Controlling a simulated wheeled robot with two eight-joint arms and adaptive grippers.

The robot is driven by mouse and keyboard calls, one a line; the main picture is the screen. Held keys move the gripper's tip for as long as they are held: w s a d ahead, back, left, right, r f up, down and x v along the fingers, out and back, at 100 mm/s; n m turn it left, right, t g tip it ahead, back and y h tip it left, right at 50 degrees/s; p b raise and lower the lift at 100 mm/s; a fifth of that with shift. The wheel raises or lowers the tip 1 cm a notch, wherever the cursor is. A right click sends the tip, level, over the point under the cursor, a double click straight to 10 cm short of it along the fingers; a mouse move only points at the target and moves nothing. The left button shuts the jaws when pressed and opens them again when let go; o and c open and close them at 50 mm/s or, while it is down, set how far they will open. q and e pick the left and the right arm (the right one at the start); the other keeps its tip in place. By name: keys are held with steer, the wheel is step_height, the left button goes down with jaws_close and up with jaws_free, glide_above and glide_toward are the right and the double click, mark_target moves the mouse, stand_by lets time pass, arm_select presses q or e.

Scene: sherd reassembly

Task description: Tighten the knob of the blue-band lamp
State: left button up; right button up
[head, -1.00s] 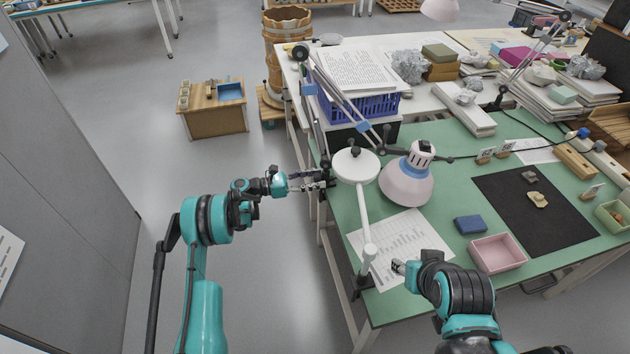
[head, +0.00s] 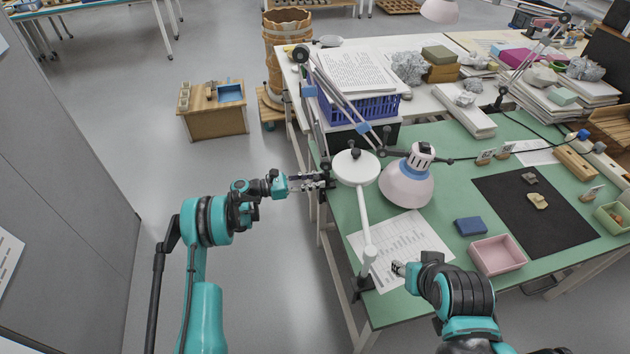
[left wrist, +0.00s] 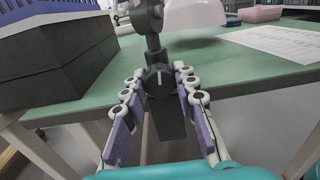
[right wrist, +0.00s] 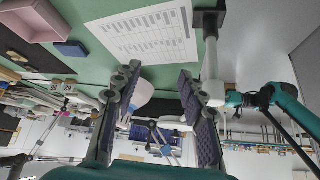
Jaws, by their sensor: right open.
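The blue-band lamp has a pale shade with a blue ring (head: 408,180) over the green table and a jointed arm with blue bands. Its black clamp is at the table's left edge, partly hidden by my left gripper and a white lamp's round head. The clamp's dark round knob (left wrist: 159,80) shows in the left wrist view, with a light mark on its face. My left gripper (head: 318,182) has its fingers closed in on both sides of the knob, seemingly touching it. My right gripper (head: 398,268) is open and empty above the printed sheet.
The white lamp (head: 355,168) stands close beside my left gripper. A blue basket (head: 355,105) with papers is behind it. A printed sheet (head: 400,235), a blue box (head: 469,226), a pink tray (head: 497,256) and a black mat (head: 540,225) lie on the green table.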

arm_select(q)
steer(key=o, duration=0.4)
steer(key=shift+o, duration=0.2)
steer(key=shift+a, duration=0.1)
steer(key=v, duration=1.1)
steer(key=shift+s+a, duration=0.2)
steer(key=shift+a, duration=0.15)
